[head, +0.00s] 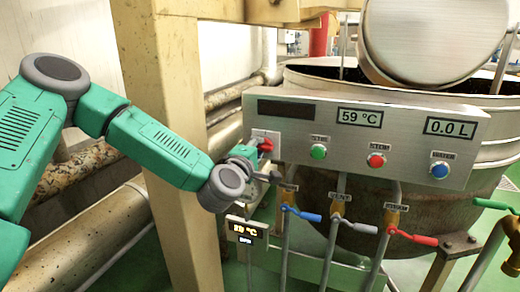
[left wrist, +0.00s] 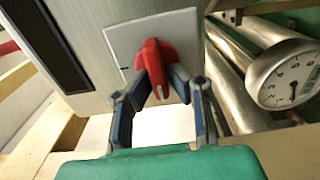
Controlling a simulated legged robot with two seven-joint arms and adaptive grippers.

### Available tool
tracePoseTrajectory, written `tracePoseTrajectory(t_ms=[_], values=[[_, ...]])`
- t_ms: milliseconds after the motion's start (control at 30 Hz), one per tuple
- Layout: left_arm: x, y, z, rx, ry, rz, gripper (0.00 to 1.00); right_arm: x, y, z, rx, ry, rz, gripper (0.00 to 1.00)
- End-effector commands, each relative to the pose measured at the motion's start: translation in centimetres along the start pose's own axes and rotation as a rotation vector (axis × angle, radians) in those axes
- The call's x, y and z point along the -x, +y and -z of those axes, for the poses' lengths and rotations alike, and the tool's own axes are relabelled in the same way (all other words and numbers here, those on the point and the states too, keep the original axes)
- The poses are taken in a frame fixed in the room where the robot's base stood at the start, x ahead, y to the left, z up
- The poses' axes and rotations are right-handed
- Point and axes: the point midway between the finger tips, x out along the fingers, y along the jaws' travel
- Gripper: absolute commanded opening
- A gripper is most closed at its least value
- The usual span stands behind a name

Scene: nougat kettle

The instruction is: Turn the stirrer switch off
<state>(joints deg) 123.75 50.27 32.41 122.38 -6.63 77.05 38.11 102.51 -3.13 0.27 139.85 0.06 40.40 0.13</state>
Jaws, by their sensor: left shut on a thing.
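The red rotary stirrer switch (head: 265,145) sits on a light square plate at the left end of the grey control panel (head: 390,105). In the left wrist view the red switch knob (left wrist: 154,62) is between my left gripper's fingers (left wrist: 158,88). The fingers are shut on it, one on each side. In the head view my left gripper (head: 262,160) reaches the switch from the left, and its arm hides part of that area. My right gripper is in neither view.
The panel has a green button (head: 318,151), a red button (head: 376,160) and a blue button (head: 439,170). Below are valves with blue (head: 300,214) and red handles (head: 412,236). A beige post (head: 180,130) stands behind my left arm. A dial gauge (left wrist: 283,72) is right of the switch.

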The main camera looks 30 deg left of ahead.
Motion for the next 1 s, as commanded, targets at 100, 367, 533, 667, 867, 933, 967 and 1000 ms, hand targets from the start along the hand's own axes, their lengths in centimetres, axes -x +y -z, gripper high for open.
tracePoseTrajectory(t_ms=[100, 367, 533, 667, 867, 933, 967, 1000], values=[[-0.2, 0.1, 0.4, 0.005, 0.011, -0.004, 0.0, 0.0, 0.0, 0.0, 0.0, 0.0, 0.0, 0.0], [-0.2, 0.1, 0.4, 0.004, 0.011, -0.003, 0.19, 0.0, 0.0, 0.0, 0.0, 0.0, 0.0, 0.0], [-0.1, 0.0, 0.2, 0.003, 0.007, -0.001, 0.32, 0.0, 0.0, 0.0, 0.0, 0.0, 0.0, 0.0], [0.0, 0.0, 0.2, 0.002, 0.004, 0.0, 0.32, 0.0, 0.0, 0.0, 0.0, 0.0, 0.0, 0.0], [1.2, 0.0, 0.0, 0.001, 0.002, 0.001, 0.32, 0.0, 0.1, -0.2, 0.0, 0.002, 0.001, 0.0], [2.4, 0.0, 0.0, 0.001, 0.001, 0.001, 0.32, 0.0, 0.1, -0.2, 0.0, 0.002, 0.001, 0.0], [3.0, 0.0, 0.0, 0.002, 0.001, 0.002, 0.32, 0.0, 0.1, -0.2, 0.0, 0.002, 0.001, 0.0], [3.9, -0.1, 0.1, 0.002, 0.001, 0.002, 0.32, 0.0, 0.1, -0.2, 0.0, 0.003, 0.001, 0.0]])
